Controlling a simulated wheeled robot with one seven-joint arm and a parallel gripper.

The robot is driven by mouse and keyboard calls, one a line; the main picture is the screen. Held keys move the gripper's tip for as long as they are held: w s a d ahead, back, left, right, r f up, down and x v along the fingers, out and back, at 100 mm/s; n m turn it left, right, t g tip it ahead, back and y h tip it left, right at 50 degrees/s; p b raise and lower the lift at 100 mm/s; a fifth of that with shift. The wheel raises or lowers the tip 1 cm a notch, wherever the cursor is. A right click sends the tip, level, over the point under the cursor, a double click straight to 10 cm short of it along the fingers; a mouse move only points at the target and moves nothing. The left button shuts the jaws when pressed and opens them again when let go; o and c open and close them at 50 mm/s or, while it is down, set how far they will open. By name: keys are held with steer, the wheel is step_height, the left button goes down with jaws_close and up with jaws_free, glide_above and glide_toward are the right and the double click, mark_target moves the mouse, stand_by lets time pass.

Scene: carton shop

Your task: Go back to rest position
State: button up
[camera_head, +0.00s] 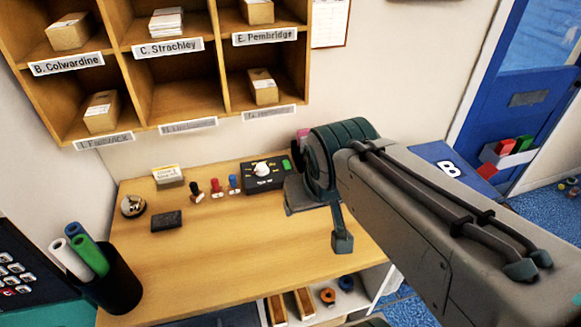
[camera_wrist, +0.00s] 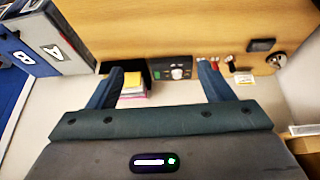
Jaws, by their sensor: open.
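My gripper (camera_head: 318,225) hangs over the right part of the wooden desk in the head view, with my arm reaching in from the lower right. In the wrist view my gripper (camera_wrist: 161,72) has its two fingers wide apart. Nothing is held between them. A black box with a white dial (camera_head: 264,174) sits at the back of the desk, just left of my gripper. It also shows between the fingers in the wrist view (camera_wrist: 178,74). The height of the fingertips above the desk is hard to tell.
Several stamps (camera_head: 215,188), a bell (camera_head: 132,206) and a black pad (camera_head: 167,221) lie on the desk (camera_head: 240,235). A holder with rolled tubes (camera_head: 112,280) stands front left. Pigeonholes (camera_head: 185,98) hang above. A stack of papers (camera_wrist: 133,86) lies near one finger. The desk's middle is clear.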

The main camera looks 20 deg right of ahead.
steer(key=shift+s+a+f+g+y, duration=0.15)
steer(key=shift+s+a+f+g, duration=0.1)
steer(key=shift+s, duration=0.3)
steer(key=shift+s+a+f+g+y, duration=0.15)
steer(key=shift+s+a+f, duration=0.05)
steer(key=shift+s, duration=0.3)
step_height(320, 180, down, 6)
steer(key=b, duration=0.4)
steer(key=shift+w+r+b, duration=0.15)
steer(key=shift+b, duration=0.2)
